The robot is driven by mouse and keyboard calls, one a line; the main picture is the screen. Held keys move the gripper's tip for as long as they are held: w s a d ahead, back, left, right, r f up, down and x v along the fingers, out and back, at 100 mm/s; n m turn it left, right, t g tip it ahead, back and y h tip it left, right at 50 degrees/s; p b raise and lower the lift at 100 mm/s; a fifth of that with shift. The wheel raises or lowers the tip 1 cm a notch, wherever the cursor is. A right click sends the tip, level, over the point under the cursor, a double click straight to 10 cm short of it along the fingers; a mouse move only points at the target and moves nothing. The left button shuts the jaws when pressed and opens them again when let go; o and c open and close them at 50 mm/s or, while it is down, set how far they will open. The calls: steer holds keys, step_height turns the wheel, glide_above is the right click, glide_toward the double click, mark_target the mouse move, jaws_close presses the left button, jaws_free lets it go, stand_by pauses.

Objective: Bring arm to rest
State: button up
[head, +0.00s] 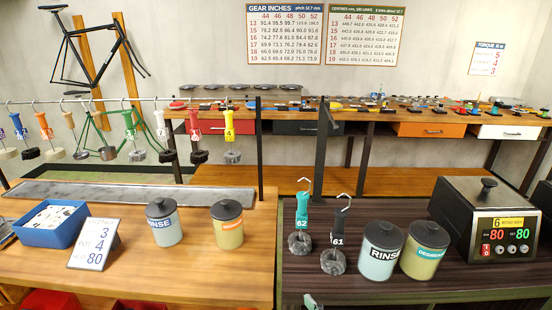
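My arm and gripper do not show clearly in the head view. Two hooked chain holders stand on the dark bench (340,283) at the right: a teal one marked 62 (302,222) and a black one marked 61 (336,240). Each has a grey coiled chain at its foot. To their right stand a grey-blue RINSE jar (378,262) and a yellowish DEGREASE jar (421,259), both with dark lids. A dark heater box (486,230) with a lid knob and displays reading 80 stands at the right.
The wooden bench (200,275) holds a blue bin (45,232), a number card (93,245), and two lidded jars (162,225). Coloured chain holders hang on a rail (80,100) above its back. A dark post (320,150) rises between benches. A small piece (311,301) at the bottom edge is unclear.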

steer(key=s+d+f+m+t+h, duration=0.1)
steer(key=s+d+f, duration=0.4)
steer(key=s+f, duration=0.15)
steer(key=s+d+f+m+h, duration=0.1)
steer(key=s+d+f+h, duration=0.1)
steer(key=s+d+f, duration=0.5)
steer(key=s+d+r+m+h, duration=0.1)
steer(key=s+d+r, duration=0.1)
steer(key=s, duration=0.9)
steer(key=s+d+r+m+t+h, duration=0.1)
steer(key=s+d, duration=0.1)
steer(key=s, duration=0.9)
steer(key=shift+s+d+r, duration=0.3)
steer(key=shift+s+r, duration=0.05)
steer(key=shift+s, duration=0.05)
